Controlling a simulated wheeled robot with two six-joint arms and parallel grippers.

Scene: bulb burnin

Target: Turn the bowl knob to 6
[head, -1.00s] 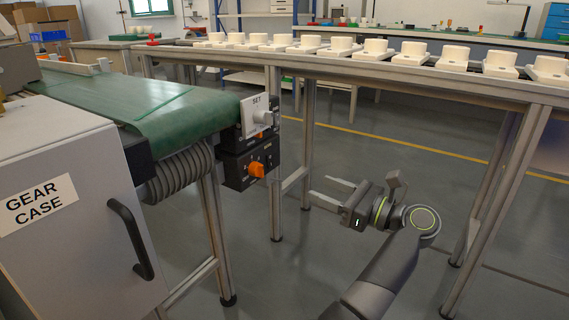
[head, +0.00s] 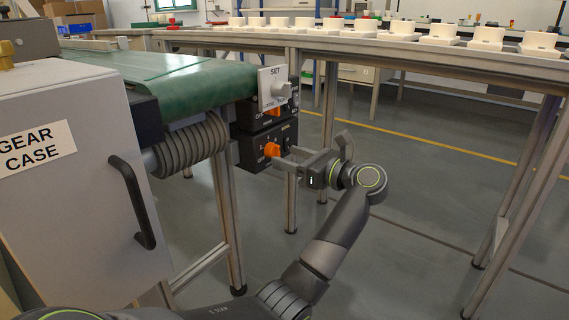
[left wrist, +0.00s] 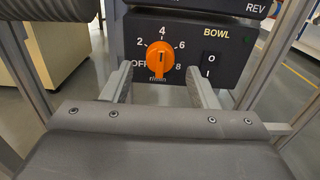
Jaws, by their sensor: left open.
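The orange bowl knob (head: 271,150) is on the front of the lower black control box (head: 252,148), below the conveyor's end. In the left wrist view the knob (left wrist: 160,56) sits upright, its ridge pointing up toward 4 on a dial marked OFF, 2, 4, 6, 8. The word BOWL is at its upper right. My left gripper (head: 286,158) is open just in front of the knob. In the left wrist view its fingers (left wrist: 159,78) stand to either side of and below the knob, with no clear contact. My right gripper is out of view.
A black rocker switch (left wrist: 209,65) is just right of the dial. A white SET plate (head: 273,87) with a knob and another black box (head: 262,115) are above. The grey gear case (head: 75,190) stands left. Table legs (head: 291,195) stand close beside the gripper.

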